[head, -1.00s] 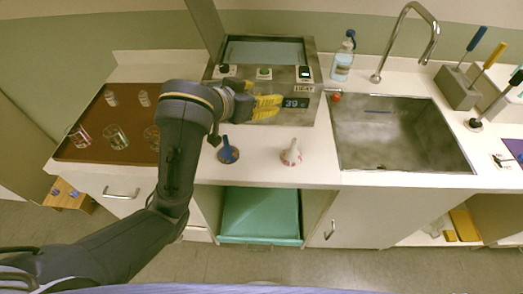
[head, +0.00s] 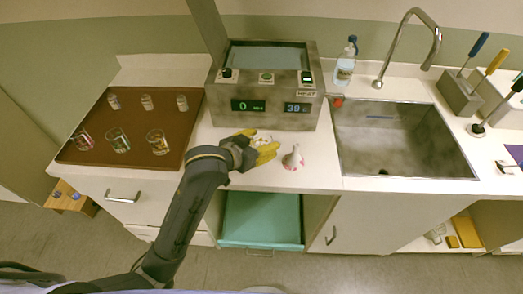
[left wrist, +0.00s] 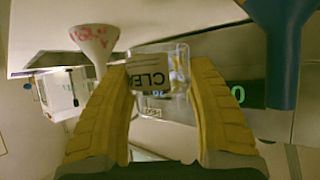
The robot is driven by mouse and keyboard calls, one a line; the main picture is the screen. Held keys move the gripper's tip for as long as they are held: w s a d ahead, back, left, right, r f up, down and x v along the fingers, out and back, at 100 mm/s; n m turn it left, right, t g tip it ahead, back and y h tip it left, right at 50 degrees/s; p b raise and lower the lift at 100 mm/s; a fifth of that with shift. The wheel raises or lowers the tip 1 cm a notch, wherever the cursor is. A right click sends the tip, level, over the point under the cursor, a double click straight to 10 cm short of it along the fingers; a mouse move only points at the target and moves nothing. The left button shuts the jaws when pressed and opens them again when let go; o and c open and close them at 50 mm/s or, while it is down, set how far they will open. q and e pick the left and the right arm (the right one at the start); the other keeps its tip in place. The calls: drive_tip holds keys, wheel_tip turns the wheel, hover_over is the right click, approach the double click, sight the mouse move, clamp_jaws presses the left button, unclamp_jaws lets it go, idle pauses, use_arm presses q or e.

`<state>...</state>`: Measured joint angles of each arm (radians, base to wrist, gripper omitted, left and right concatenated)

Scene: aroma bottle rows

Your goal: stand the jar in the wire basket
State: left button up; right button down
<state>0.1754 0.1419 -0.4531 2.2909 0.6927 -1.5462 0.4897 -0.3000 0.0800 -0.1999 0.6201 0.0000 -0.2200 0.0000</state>
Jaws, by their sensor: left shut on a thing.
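My left gripper (head: 265,148) is shut on a clear jar (left wrist: 152,80) with a pale label reading "CLE…", seen between the yellow fingers in the left wrist view. In the head view the gripper is over the front of the counter, left of the white funnel, and the jar is mostly hidden by the fingers. I cannot make out the wire basket for certain in either view. My right gripper is not in view.
A white funnel with red marks (head: 293,158) stands close to the gripper. A blue funnel (left wrist: 277,40) is on its other side. The metal machine (head: 266,110) is behind. A brown tray (head: 100,120) with several glass vessels is left; the sink (head: 400,140) is right.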

use_arm(q)
drive_tip(key=shift+f, duration=1.9)
drive_tip(key=shift+f, duration=0.15)
drive_tip(key=o, duration=1.2)
